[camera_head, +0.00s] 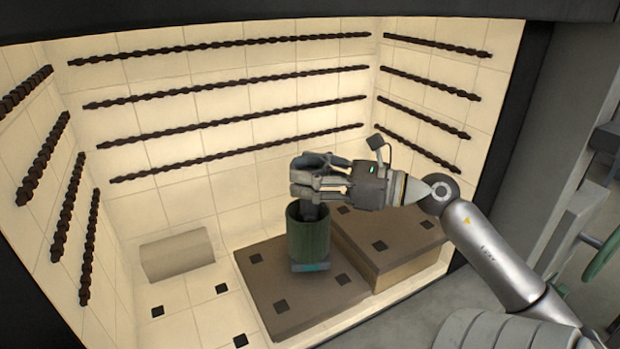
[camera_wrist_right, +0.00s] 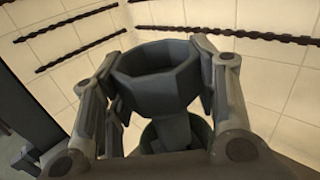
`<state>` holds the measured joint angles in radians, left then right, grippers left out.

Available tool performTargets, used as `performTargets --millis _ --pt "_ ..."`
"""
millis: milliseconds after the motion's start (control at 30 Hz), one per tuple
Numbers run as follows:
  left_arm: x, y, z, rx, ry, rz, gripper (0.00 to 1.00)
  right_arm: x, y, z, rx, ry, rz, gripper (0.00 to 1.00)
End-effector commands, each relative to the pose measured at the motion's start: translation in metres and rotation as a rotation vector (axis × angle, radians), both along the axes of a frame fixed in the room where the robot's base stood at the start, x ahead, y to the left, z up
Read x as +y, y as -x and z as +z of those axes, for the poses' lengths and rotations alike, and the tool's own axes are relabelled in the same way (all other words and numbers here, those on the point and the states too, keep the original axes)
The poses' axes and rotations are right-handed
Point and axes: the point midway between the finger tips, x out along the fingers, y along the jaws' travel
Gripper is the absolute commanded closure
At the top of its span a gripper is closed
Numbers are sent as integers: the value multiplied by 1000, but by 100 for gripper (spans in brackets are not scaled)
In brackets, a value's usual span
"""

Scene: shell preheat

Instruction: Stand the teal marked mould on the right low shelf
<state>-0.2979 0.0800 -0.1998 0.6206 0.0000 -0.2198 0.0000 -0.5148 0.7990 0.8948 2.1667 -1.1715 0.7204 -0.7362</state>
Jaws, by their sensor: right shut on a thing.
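The mould is a dark green cylinder (camera_head: 309,240) with a teal mark (camera_head: 311,267) at its foot. It is roughly upright over the left brown shelf (camera_head: 268,297); I cannot tell whether its foot touches. My right gripper (camera_head: 312,178) is shut around the grey cup at its top. In the right wrist view the fingers flank this eight-sided grey cup (camera_wrist_right: 165,70), whose stem goes down into the green body (camera_wrist_right: 150,137). A second brown shelf (camera_head: 400,232) adjoins on the right and looks higher. My left gripper is not in view.
A pale cylinder (camera_head: 178,254) lies at the back left on the tiled floor, where black squares (camera_head: 221,288) show. Dark twisted rods (camera_head: 225,95) run along the back and side walls. A dark frame (camera_head: 508,120) edges the chamber on the right.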

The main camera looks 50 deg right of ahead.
Motion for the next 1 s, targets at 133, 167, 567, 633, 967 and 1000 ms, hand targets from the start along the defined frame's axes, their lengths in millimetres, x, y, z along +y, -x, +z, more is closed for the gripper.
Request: performTargets --millis 133,167,567,633,967,1000 --pt "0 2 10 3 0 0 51 0 0 -11 -1 -4 -1 100" --pt "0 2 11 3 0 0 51 0 0 -13 -3 -3 -1 100" --pt "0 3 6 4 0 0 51 0 0 -21 -3 0 0 100" --pt "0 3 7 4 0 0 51 0 0 -20 0 0 1 39" --pt "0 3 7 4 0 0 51 0 0 -20 0 0 1 25" --pt "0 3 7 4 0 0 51 0 0 -20 0 0 1 25"
